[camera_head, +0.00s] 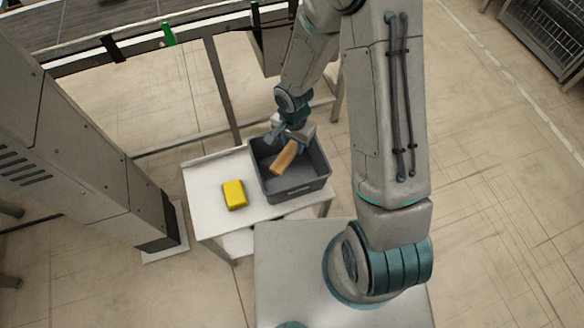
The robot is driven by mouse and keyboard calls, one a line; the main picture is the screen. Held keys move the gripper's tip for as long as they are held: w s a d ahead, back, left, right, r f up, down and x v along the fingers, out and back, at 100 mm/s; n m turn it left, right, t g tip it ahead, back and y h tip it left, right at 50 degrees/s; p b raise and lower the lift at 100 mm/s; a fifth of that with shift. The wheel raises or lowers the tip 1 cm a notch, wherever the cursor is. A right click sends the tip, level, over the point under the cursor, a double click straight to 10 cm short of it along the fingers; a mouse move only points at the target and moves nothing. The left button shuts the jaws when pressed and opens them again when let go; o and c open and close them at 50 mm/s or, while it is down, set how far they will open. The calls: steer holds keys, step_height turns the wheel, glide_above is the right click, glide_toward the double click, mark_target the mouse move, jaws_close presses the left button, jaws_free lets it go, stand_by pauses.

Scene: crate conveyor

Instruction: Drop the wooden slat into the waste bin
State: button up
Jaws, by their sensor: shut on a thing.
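The wooden slat (284,157) is a short brown piece, seen in the head view over the inside of the dark grey bin (297,189). My gripper (289,142) is at the slat's upper end and shut on it. The slat slants down to the left from the gripper. The fingertips are partly hidden by the wrist. I cannot tell whether the slat's lower end touches the bin floor. The bin stands open on a small white table.
A yellow block (234,194) lies on the white table (208,190) left of the bin. A grey metal post (100,150) stands further left. A conveyor frame (150,42) with black and green clips runs along the top left.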

steer(key=shift+f, duration=0.45)
steer(key=o, duration=1.1)
steer(key=shift+c, duration=0.2)
steer(key=shift+r, duration=0.1)
step_height(320, 180, up, 14)
